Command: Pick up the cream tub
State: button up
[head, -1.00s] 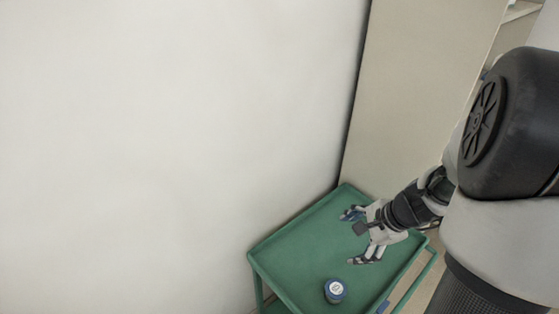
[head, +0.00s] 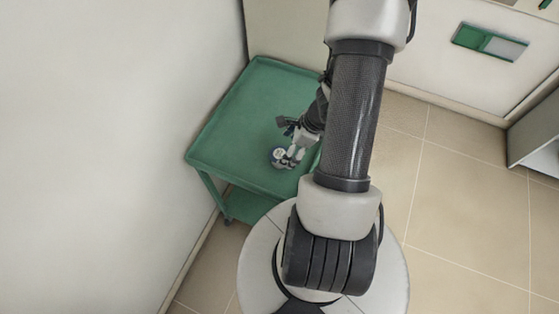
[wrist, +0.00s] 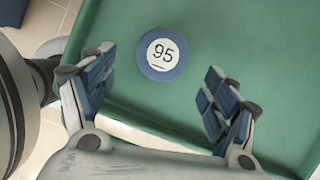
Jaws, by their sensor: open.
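The tub (head: 278,157) is a small round container with a blue rim and a white label on top. My gripper (wrist: 158,82) is open, with one blue-padded finger on each side of the picture. The tub appears between the fingertips and slightly beyond them, apart from both. In the head view my gripper (head: 286,142) is close by the tub, and one finger partly overlaps it.
The green cart has a raised rim and a lower shelf (head: 248,205). A pale wall (head: 120,120) runs along its left side. The rest of the cart top is clear. Tiled floor (head: 455,190) lies open to the right.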

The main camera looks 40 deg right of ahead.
aim_at(281, 154)
jog(key=b+x, duration=0.2)
jog(key=x, duration=0.4)
jog(key=shift+w+b, duration=0.2)
jog(key=shift+b, duration=0.2)
jog(key=shift+r, duration=0.1)
jog(key=shift+c, duration=0.2)
jog(key=c, duration=1.2)
